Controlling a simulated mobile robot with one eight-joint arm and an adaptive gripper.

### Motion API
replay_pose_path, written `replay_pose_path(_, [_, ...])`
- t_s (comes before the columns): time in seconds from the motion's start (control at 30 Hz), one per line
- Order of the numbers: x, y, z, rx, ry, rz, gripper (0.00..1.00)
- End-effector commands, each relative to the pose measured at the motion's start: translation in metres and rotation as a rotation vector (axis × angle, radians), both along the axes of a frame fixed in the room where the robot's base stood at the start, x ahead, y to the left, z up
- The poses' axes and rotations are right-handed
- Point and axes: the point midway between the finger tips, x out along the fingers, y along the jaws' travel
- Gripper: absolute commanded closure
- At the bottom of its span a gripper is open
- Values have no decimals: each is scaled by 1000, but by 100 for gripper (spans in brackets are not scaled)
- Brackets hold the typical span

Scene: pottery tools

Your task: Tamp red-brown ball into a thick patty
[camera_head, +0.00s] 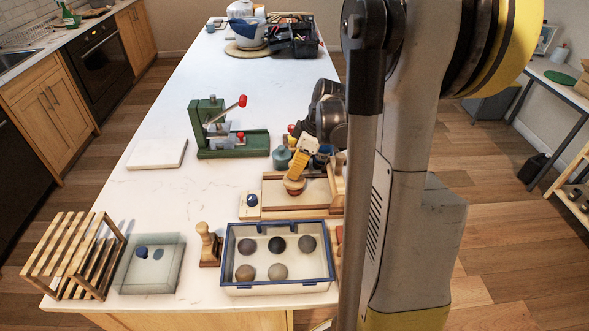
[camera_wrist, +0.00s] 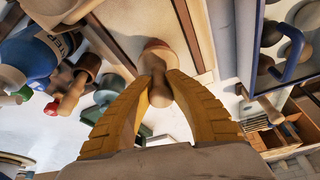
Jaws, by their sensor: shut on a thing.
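My gripper (camera_head: 299,163) is shut on the handle of a turned wooden tamper (camera_head: 294,184). The tamper points down over a wooden board (camera_head: 270,188) and leans a little. In the wrist view, my yellow fingers (camera_wrist: 158,85) close around its narrow neck, and its round, reddish-edged foot (camera_wrist: 155,46) is at the far end. I cannot tell whether the foot touches the board. No separate red-brown ball can be made out on the board; anything under the foot is hidden.
A blue-rimmed tray (camera_head: 232,284) with several clay balls stands in front of the board. A second wooden tool (camera_head: 208,246), a pale greenish slab (camera_head: 127,279) and a slatted rack (camera_head: 62,252) are left. A green press (camera_head: 215,153) stands behind. The table's far middle is clear.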

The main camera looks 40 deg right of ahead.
Motion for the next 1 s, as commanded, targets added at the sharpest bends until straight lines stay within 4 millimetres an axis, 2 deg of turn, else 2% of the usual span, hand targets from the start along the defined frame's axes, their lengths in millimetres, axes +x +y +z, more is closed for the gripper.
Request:
replay_pose_path(0.5, [0,0,-14,0,0,0,100])
replay_pose_path(1.0, [0,0,-11,-1,1,0,100])
